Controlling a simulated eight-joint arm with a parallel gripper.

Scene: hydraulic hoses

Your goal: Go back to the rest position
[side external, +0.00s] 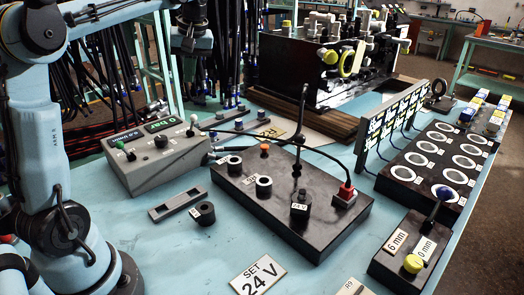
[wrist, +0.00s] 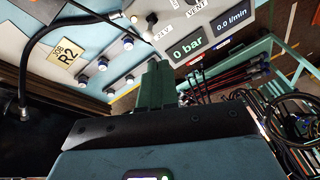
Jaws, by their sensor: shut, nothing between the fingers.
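My arm comes in from the left in the side external view. My gripper (side external: 188,72) hangs at the upper left, behind and above the grey control box (side external: 160,155), apart from everything on the bench. In the wrist view the fingers (wrist: 153,80) are together with nothing between them. The same box shows there (wrist: 205,40), with displays reading 0 bar and 0.0 l/min.
A black block (side external: 325,225) with several posts and a red plug (side external: 345,194) stands mid-bench. A black ring (side external: 205,213) and a SET 24 V card (side external: 258,275) lie nearby. A black manifold (side external: 300,75) stands behind; hoses (side external: 105,75) hang left.

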